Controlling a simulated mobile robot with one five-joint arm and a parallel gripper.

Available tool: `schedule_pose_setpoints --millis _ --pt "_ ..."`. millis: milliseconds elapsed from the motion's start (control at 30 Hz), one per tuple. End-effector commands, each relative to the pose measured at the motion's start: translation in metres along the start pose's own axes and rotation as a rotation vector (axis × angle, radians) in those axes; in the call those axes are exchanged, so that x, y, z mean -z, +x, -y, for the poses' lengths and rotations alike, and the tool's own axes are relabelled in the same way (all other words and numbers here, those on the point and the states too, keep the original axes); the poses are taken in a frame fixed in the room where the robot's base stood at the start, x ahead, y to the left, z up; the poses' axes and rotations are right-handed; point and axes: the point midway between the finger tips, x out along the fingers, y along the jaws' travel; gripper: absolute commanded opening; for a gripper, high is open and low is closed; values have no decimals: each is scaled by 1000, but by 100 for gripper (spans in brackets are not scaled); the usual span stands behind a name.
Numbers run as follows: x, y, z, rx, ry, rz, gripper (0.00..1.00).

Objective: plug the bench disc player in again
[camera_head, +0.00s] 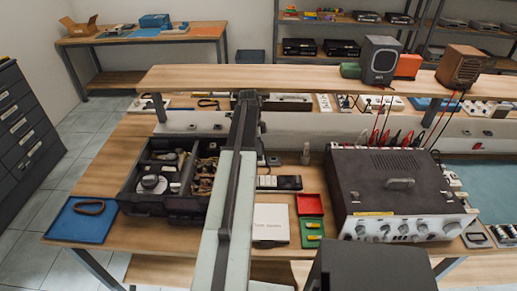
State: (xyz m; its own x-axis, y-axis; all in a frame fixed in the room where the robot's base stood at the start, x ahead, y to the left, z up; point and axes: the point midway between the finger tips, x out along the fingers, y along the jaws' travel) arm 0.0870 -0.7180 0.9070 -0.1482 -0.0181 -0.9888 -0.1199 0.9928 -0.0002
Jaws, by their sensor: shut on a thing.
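A dark open-topped case (130,202) with round and wired parts inside stands on the left of the bench (107,165). It may be the opened disc player, but I cannot tell for sure. My arm rises from the bottom middle and passes just right of this case, hiding part of its right side. My gripper's fingers do not show, so I cannot see what is between them. A pale rail (188,124) runs along the back of the bench, with small fittings on it that may be sockets. I cannot make out the player's plug or cord.
A large instrument (395,182) with knobs and red and black leads fills the right. Red (309,205) and green (311,232) trays and a white booklet (270,222) lie between it and my arm. A blue tray (80,226) is at the left edge. Speakers (380,59) stand on the upper shelf.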

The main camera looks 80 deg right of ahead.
Motion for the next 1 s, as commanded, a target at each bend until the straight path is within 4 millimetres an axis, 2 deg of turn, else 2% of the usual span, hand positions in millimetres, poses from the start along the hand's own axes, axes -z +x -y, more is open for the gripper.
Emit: schedule_pose_setpoints --millis 1000 --pt "-3 7 0 0 -1 0 0"
